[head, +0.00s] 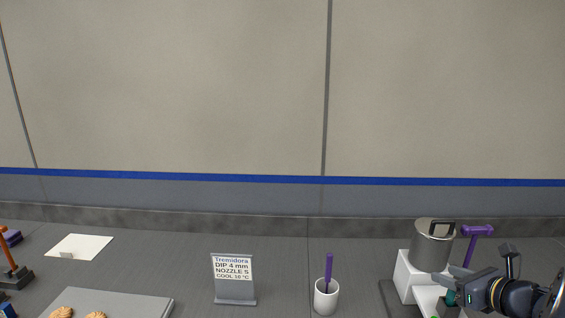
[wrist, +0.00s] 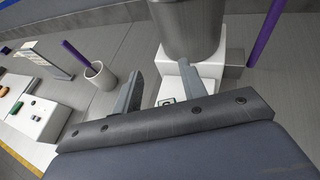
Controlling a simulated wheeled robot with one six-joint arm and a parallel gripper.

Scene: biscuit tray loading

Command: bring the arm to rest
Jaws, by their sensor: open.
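My gripper (head: 447,280) is at the right of the head view, in front of a steel pot on a white stand. In the wrist view my gripper (wrist: 161,82) has its two grey fingers apart with nothing held between them. The steel pot (head: 432,247) stands upright on the white stand (head: 404,280). In the wrist view the pot (wrist: 187,28) is just beyond the fingers, and I cannot tell whether they touch it. My arm enters from the right edge of the head view and hides part of the stand.
A white cup (head: 326,298) with a purple stick stands left of the stand. A sign (head: 233,270) is further left, then a grey tray (head: 130,302) with biscuits and a white sheet (head: 88,245). A purple T-shaped post (head: 477,235) rises beside the pot. A wall closes the back.

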